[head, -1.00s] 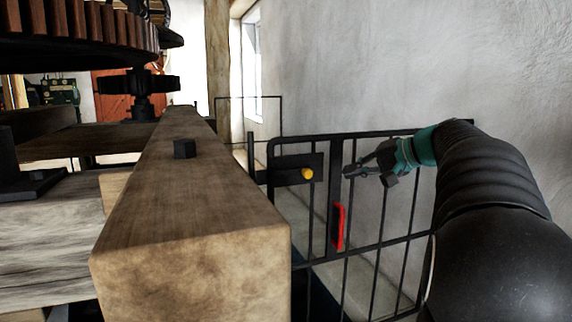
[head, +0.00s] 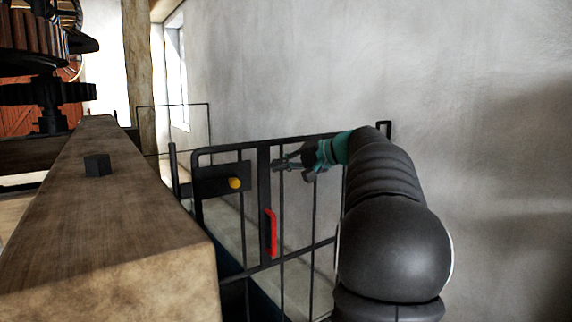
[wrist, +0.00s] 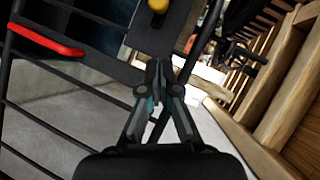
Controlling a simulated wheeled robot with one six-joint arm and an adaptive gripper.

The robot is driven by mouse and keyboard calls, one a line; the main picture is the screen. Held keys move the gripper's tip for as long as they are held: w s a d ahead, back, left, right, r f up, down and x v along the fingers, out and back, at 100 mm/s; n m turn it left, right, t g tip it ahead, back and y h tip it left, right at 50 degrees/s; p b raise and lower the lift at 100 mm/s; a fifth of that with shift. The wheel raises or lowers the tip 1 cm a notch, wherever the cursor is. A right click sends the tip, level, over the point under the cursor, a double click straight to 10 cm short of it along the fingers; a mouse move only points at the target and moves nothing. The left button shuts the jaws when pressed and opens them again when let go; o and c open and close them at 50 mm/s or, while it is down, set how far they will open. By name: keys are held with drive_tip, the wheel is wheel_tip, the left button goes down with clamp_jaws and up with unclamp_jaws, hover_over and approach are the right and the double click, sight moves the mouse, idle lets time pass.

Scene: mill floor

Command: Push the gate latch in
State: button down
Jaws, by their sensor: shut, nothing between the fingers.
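The gate latch is a yellow knob (head: 235,183) on a dark plate (head: 212,181) at the upper left of the black barred gate (head: 262,141). It also shows at the top of the wrist view (wrist: 158,5). A red handle (head: 271,232) is mounted upright on the gate, below and right of the knob. It shows at the left of the wrist view (wrist: 45,38). My gripper (head: 277,164) is shut and empty, to the right of the knob and apart from it in the head view. In the wrist view the closed fingertips (wrist: 157,66) point up toward the latch plate.
A thick wooden beam (head: 115,235) runs along the left, with a dark block (head: 97,165) on top. A pale wall (head: 300,60) rises behind the gate. Dark gear machinery (head: 45,92) stands at the far left.

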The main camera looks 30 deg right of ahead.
sight(232, 180)
drive_tip(key=w+a+f, duration=0.3)
drive_tip(key=w+a, duration=0.2)
drive_tip(key=a, duration=0.1)
drive_tip(key=shift+a+f, duration=0.15)
drive_tip(key=shift+f, duration=0.15)
drive_tip(key=a+b, duration=0.1)
drive_tip(key=a, duration=0.1)
drive_tip(key=a+b, duration=0.2)
drive_tip(key=shift+a+f, duration=0.2)
drive_tip(key=shift+a, duration=0.15)
drive_tip(key=shift+a+r, duration=0.15)
drive_tip(key=shift+a, duration=0.05)
drive_tip(key=shift+r, duration=0.1)
